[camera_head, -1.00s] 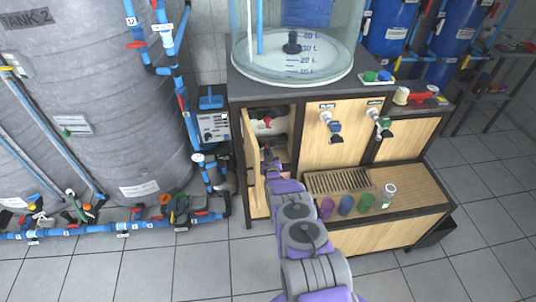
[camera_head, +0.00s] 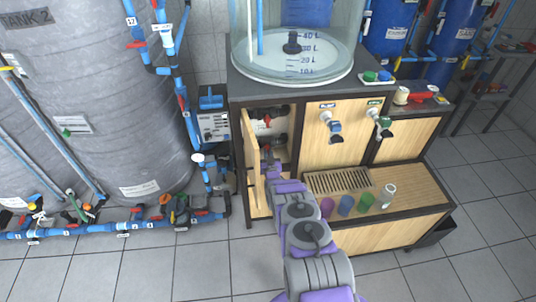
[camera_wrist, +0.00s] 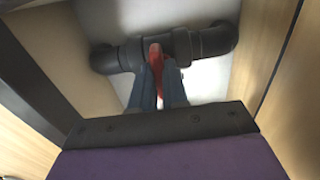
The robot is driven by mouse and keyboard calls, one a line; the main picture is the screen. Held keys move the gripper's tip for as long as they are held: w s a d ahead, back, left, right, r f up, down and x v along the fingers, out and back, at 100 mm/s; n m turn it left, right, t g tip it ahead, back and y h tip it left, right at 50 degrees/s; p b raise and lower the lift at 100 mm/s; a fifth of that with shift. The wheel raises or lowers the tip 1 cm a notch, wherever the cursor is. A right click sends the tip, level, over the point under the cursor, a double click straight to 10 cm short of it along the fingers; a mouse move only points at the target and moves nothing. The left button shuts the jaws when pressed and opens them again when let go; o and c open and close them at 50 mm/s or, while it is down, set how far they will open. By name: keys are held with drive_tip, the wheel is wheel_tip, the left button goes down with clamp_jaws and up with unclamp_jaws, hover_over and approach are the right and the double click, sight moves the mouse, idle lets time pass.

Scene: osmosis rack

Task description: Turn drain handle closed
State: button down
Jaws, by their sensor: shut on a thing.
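A red drain handle (camera_wrist: 155,56) sits on a dark pipe (camera_wrist: 208,42) in the wrist view. The two blue-grey fingers of my gripper (camera_wrist: 157,84) are shut on the handle, one on each side. The fingers hide its lower end. In the head view my gripper (camera_head: 269,171) reaches into the open left compartment of the wooden cabinet, close to a lower dark pipe (camera_head: 273,141). The held handle cannot be made out there. Another red handle (camera_head: 267,122) shows on the upper pipe in the same compartment.
The compartment's narrow door (camera_head: 256,172) stands open just left of my gripper. Wooden panels close in on both sides in the wrist view. Several coloured cups (camera_head: 346,204) stand on the ledge to the right. The tiled floor in front is clear.

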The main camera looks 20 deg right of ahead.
drive_tip(key=c, duration=1.2)
unclamp_jaws()
drive_tip(key=shift+w+a, duration=0.15)
drive_tip(key=shift+o, duration=0.3)
drive_tip(key=shift+w+f, duration=0.1)
drive_tip(key=shift+d, duration=0.2)
drive_tip(key=p+v, duration=0.3)
drive_tip(key=v, duration=1.4)
drive_tip(key=shift+s+p, duration=0.25)
drive_tip(key=shift+p, duration=0.1)
